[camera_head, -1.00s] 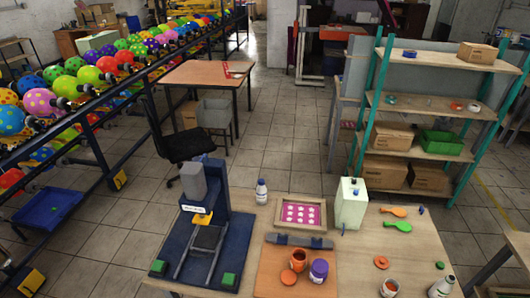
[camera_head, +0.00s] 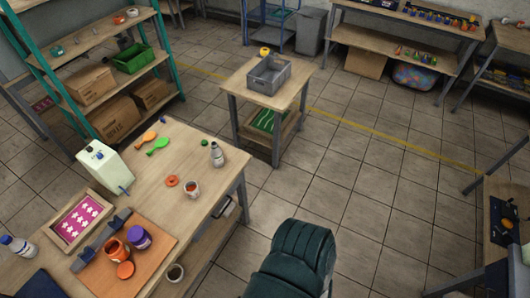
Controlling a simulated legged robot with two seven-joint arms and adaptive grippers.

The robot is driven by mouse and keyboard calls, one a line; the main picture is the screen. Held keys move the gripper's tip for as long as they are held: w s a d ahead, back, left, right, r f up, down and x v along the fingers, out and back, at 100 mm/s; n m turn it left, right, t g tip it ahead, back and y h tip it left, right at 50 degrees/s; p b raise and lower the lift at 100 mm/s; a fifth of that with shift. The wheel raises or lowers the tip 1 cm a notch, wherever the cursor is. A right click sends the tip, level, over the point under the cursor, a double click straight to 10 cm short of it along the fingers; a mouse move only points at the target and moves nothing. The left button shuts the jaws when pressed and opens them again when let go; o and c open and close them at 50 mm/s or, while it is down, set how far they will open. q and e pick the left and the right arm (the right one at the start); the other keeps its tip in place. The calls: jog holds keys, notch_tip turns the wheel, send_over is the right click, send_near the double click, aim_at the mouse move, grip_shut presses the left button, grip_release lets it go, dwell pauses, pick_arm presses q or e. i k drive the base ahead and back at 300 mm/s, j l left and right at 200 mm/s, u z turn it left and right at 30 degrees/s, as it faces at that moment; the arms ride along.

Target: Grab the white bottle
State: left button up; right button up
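A small white bottle with a dark blue cap (camera_head: 20,247) stands at the left edge of the head view, on the wooden worktable (camera_head: 205,188). A second bottle, greyish white with a darker top (camera_head: 217,156), stands near the table's far right corner.
An orange jar (camera_head: 115,251) and a purple jar (camera_head: 138,237) stand on an orange-brown board. A small table with a grey crate (camera_head: 269,77) stands behind. Open tiled floor lies right.

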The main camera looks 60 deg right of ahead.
aim_at(216, 153)
jog(key=l+z, duration=0.1)
jog(key=z, duration=1.5)
